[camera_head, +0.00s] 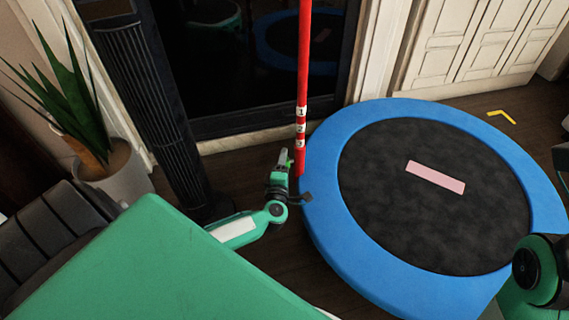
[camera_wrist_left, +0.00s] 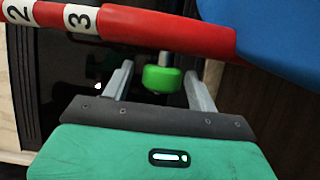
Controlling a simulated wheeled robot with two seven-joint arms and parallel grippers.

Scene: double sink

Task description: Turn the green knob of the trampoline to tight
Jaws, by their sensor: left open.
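The blue-rimmed trampoline (camera_head: 330,215) with a dark mat lies at the right in the head view. A red pole (camera_head: 304,60) with labels 1, 2 and 3 rises at its left edge. The green knob (camera_wrist_left: 162,79) shows in the left wrist view below the red pole (camera_wrist_left: 190,32). My left gripper (camera_wrist_left: 159,74) is open, with one finger on each side of the knob; I cannot tell whether they touch it. In the head view the left gripper (camera_head: 283,165) is beside the pole's lower end, by a small bright green part. My right gripper is out of view.
A tall dark tower (camera_head: 150,95) and a potted plant (camera_head: 75,115) stand at the left. A dark glass panel (camera_head: 240,60) is behind the pole. White cabinet doors (camera_head: 480,45) stand at the back right. A pink patch (camera_head: 435,177) lies on the mat.

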